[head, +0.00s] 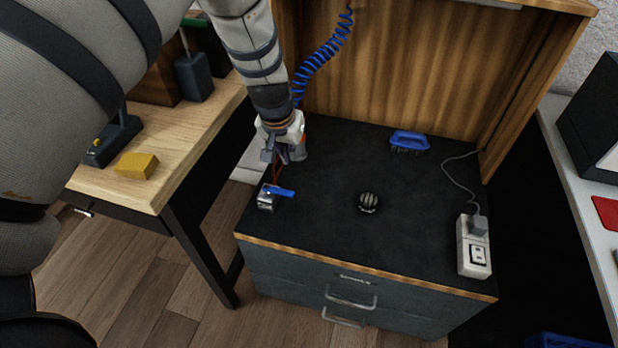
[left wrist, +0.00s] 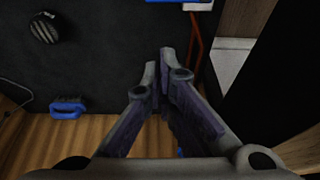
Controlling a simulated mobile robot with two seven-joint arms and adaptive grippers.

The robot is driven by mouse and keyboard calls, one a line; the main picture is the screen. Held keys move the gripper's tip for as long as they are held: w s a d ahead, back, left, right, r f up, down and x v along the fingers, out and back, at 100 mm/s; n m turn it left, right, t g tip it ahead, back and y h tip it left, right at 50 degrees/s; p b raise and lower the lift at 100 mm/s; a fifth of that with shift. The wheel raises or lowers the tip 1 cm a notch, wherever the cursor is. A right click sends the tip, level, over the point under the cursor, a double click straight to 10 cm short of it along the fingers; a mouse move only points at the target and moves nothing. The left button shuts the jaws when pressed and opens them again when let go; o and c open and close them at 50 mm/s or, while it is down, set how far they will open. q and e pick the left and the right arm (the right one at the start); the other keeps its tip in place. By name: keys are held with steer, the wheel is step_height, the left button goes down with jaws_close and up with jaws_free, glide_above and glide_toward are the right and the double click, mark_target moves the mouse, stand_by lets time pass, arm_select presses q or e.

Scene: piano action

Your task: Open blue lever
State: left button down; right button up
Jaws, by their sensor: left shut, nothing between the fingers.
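The blue lever (head: 280,192) sits on top of a small metal fitting (head: 266,201) near the left front of the black worktop. In the left wrist view a blue strip at the top edge, cut off by the frame, looks like the lever (left wrist: 172,1). My left gripper (head: 272,160) is just behind the lever and apart from it. Its fingers (left wrist: 158,62) are shut with nothing between them. My right gripper is not in view.
On the black worktop (head: 330,165) are a striped round object (head: 368,202), a blue brush (head: 409,142) and a power socket (head: 473,248). A coiled blue hose (head: 322,62) hangs behind my left gripper. A wooden table (head: 190,150) with a yellow block (head: 137,165) stands left.

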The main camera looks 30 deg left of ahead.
mark_target(278, 191)
arm_select(q)
steer(key=shift+w+r, duration=0.3)
steer(key=shift+w, duration=0.1)
steer(key=b+x, duration=0.2)
steer(key=x, duration=0.8)
steer(key=shift+d+f, duration=0.1)
steer(key=shift+f, duration=0.2)
steer(key=s, duration=0.1)
steer(key=s+p, duration=0.1)
steer(key=s+r, duration=0.1)
steer(key=shift+d+r+p, duration=0.15)
steer(key=shift+d+p, duration=0.2)
steer(key=shift+d, duration=0.05)
steer(key=shift+s+d+f, duration=0.1)
steer(key=shift+s+f, duration=0.25)
steer(key=shift+s, duration=0.1)
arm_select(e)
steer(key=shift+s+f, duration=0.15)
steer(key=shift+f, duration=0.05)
